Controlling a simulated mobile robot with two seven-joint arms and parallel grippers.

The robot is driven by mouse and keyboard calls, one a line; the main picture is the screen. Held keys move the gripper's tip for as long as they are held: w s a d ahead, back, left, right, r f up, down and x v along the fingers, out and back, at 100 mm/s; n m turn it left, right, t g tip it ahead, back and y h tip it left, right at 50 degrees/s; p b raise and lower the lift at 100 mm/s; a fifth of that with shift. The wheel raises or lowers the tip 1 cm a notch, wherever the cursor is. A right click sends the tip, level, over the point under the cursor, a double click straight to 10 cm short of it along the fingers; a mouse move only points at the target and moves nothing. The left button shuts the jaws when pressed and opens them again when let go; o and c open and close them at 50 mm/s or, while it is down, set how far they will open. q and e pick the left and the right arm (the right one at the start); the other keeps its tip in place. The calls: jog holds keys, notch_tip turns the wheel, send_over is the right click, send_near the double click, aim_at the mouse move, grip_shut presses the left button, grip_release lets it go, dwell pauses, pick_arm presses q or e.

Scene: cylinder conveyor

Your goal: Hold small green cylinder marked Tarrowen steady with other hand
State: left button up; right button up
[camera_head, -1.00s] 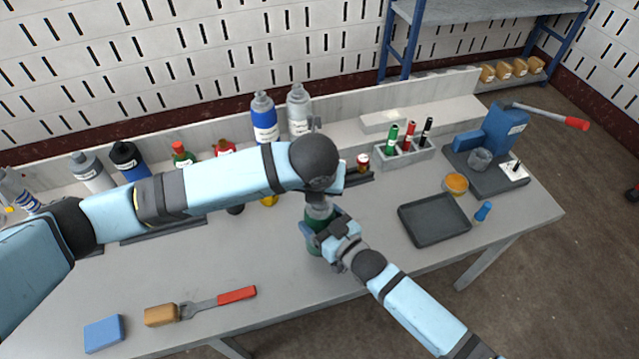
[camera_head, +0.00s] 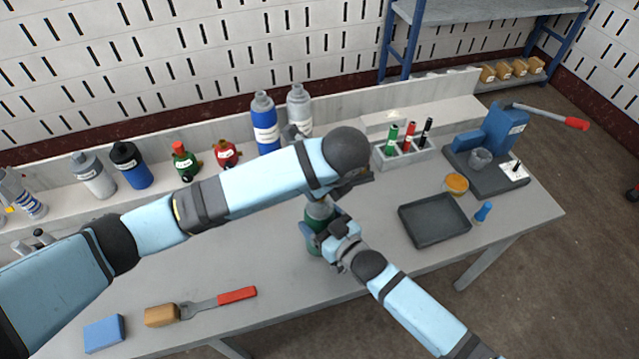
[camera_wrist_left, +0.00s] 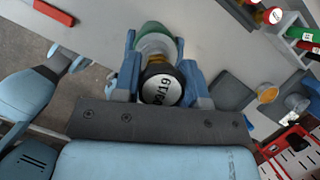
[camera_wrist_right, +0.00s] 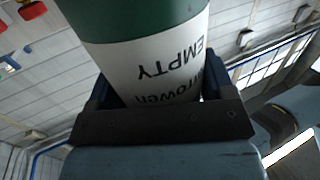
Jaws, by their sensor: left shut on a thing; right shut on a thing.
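The small green cylinder (camera_head: 313,243) stands near the middle of the table with a grey shoulder on top. In the right wrist view its white label (camera_wrist_right: 165,62) reads "EMPTY", with part of the name "Tarrowen" upside down below. My right gripper (camera_head: 325,235) is shut around its body from the front right. My left gripper (camera_wrist_left: 158,62) is above the cylinder, shut on a round black-rimmed piece (camera_wrist_left: 161,87) with a white face and what looks like "09/19". The green cylinder (camera_wrist_left: 152,31) shows beyond this piece; whether they touch is unclear. The left fingertips are hidden in the head view.
A dark tray (camera_head: 434,219) and an orange-topped tub (camera_head: 456,183) are to the right, near a blue lever press (camera_head: 497,128). A marker rack (camera_head: 405,153) stands behind. Bottles line the back ledge.

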pick_arm(q)
jog(key=shift+n+g+y, duration=0.3)
jog(key=shift+n+g, duration=0.1)
jog(key=shift+n, duration=0.8)
jog(key=shift+n, duration=0.6)
jog(key=n+g+y, duration=0.1)
jog(key=n+g, duration=0.1)
jog(key=n, duration=0.2)
jog(key=shift+n, duration=0.4)
jog(key=o, duration=1)
